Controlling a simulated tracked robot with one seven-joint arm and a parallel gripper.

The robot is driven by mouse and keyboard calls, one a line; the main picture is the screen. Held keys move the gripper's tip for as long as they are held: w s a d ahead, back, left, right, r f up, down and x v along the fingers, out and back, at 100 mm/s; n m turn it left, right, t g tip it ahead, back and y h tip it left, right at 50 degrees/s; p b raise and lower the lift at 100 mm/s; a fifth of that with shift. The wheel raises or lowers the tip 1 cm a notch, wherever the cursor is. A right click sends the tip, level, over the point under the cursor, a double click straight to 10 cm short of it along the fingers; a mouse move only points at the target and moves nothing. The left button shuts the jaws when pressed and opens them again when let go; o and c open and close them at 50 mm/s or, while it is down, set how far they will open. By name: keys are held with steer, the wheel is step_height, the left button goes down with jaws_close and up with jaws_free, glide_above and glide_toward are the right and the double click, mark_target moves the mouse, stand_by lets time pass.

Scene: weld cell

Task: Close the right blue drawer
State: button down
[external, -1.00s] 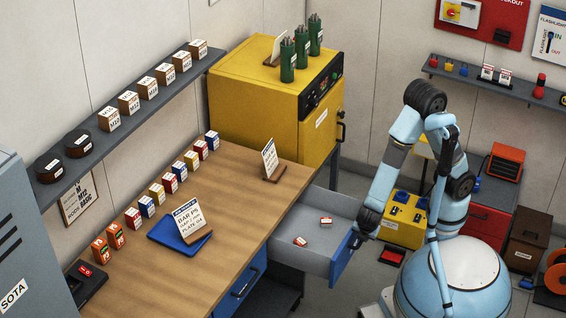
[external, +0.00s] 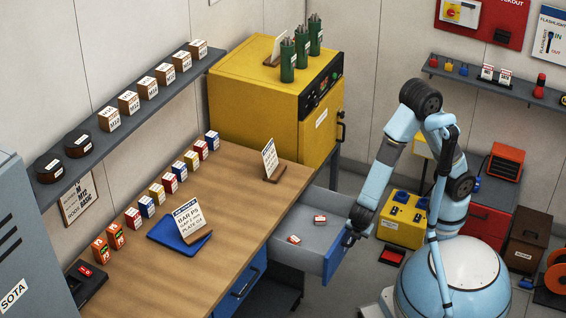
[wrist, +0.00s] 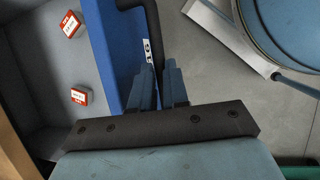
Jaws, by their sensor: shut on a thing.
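The right blue drawer (external: 334,263) stands pulled out from under the wooden workbench (external: 215,240). Two small red-and-white boxes (external: 320,219) lie apart inside it. My gripper (external: 348,237) is at the drawer's front. In the wrist view my gripper (wrist: 159,72) has its two fingers on either side of the black handle (wrist: 152,35), shut on it. The blue drawer front (wrist: 112,50) lies just left of the fingers there. Part of the handle is hidden by the fingers.
Another blue drawer (external: 240,290) to the left is shut. A yellow cabinet (external: 265,95) stands behind the bench. A yellow box (external: 403,215) and a red item (external: 391,257) are on the floor near my arm. The benchtop holds a blue tray (external: 165,235) and small boxes.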

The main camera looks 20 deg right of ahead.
steer(key=w+a, duration=1.4)
steer(key=shift+w+a, duration=0.15)
steer(key=c, duration=1.1)
jaws_free()
steer(key=v, duration=1.3)
steer(key=shift+r, duration=0.35)
steer(key=shift+s, duration=0.2)
